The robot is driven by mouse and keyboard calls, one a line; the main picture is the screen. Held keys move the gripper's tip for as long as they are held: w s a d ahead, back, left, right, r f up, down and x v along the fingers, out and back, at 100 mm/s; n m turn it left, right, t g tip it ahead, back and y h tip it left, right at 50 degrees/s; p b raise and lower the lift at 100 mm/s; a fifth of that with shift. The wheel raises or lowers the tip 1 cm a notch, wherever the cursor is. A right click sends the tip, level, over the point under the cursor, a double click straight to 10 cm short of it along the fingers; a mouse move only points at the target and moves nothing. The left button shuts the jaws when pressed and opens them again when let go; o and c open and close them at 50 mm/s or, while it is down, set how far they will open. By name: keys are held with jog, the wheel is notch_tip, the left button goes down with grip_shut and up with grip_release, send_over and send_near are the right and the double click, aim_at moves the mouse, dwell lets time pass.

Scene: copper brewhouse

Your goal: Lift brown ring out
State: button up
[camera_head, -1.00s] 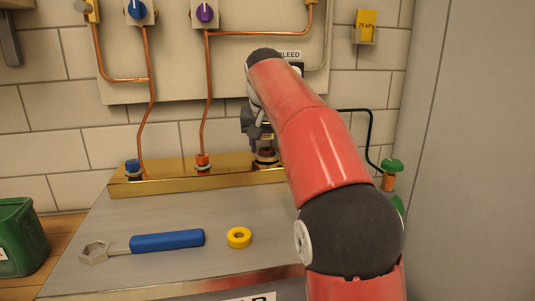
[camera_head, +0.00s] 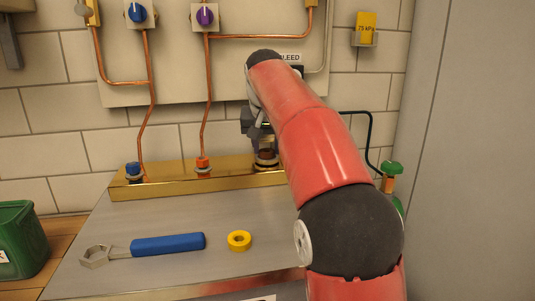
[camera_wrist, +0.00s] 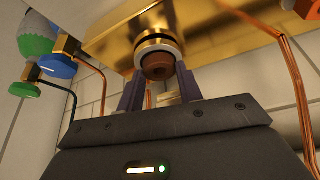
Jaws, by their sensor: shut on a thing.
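The brown ring (camera_wrist: 157,66) shows in the wrist view at a round port with a pale metal rim and a black band, on the brass block (camera_wrist: 215,30). My gripper (camera_wrist: 160,80) is shut on the brown ring, with one dark finger on either side of it. In the head view the brown ring (camera_head: 266,155) is between the fingers of my gripper (camera_head: 265,148), at the right end of the brass block (camera_head: 225,181). My arm covers part of this area. I cannot tell whether the ring has risen from the port.
A blue fitting (camera_head: 133,169) and an orange fitting (camera_head: 203,164) with copper pipes stand left on the block. A blue-handled wrench (camera_head: 165,243) and a yellow ring (camera_head: 239,240) lie on the metal bench top. A green-capped valve (camera_head: 392,168) stands right. A green bin (camera_head: 20,240) is far left.

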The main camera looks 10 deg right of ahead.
aim_at(267, 152)
jog(key=shift+r+p, duration=0.45)
jog(key=shift+r, duration=0.05)
jog(key=shift+r+p, duration=0.85)
jog(key=shift+p, duration=0.1)
jog(key=shift+r, duration=0.65)
